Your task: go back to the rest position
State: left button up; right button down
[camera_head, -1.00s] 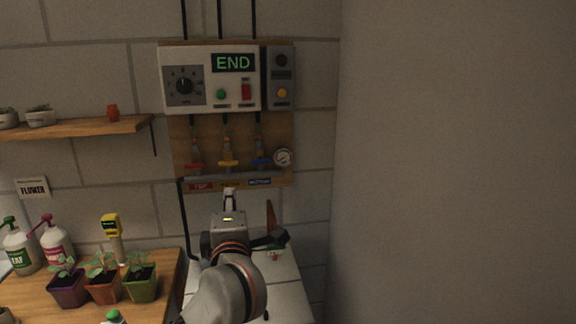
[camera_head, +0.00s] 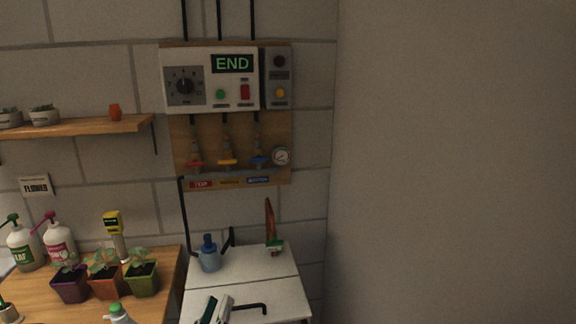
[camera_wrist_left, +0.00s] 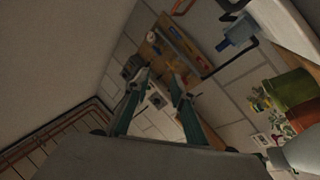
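My left gripper (camera_head: 215,310) is low in the head view, at the bottom edge over the white cabinet top. Its two fingers also show in the left wrist view (camera_wrist_left: 160,84), with a clear gap between them and nothing held. The rest of the left arm is outside the head view. My right gripper is not in view. The control panel (camera_head: 210,100) on the wall shows END in green. Below it are the red valve (camera_head: 194,163), yellow valve (camera_head: 228,162) and blue valve (camera_head: 260,160), well away from the gripper.
The white cabinet (camera_head: 250,285) bears a blue bottle (camera_head: 209,257) and a small green-based tool (camera_head: 275,245). On the left, a wooden bench (camera_head: 175,285) holds several potted seedlings (camera_head: 141,280) and spray bottles (camera_head: 58,245). The right side is bare wall.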

pick_arm(q)
jog(key=s+f+m+g+h, duration=0.1)
jog(key=s+f+m+g, duration=0.25)
jog(key=f, duration=0.55)
jog(key=s+f+m+g, duration=0.2)
jog(key=s+f, duration=0.2)
jog(key=f, duration=0.5)
jog(key=s+a+f+g+y, duration=0.1)
jog(key=s+a+f+g, duration=0.1)
jog(key=s+f, duration=0.4)
jog(key=s+a+f+m+g+y, duration=0.1)
jog(key=s+a+f+g, duration=0.2)
jog(key=s+a+f, duration=0.2)
notch_tip(320, 180, down, 4)
jog(key=shift+s+a+r+y, duration=0.15)
jog(key=shift+s+a+y, duration=0.05)
jog(key=shift+s+y, duration=0.25)
jog(key=shift+w+m+g, duration=0.1)
jog(key=shift+m+g, duration=0.15)
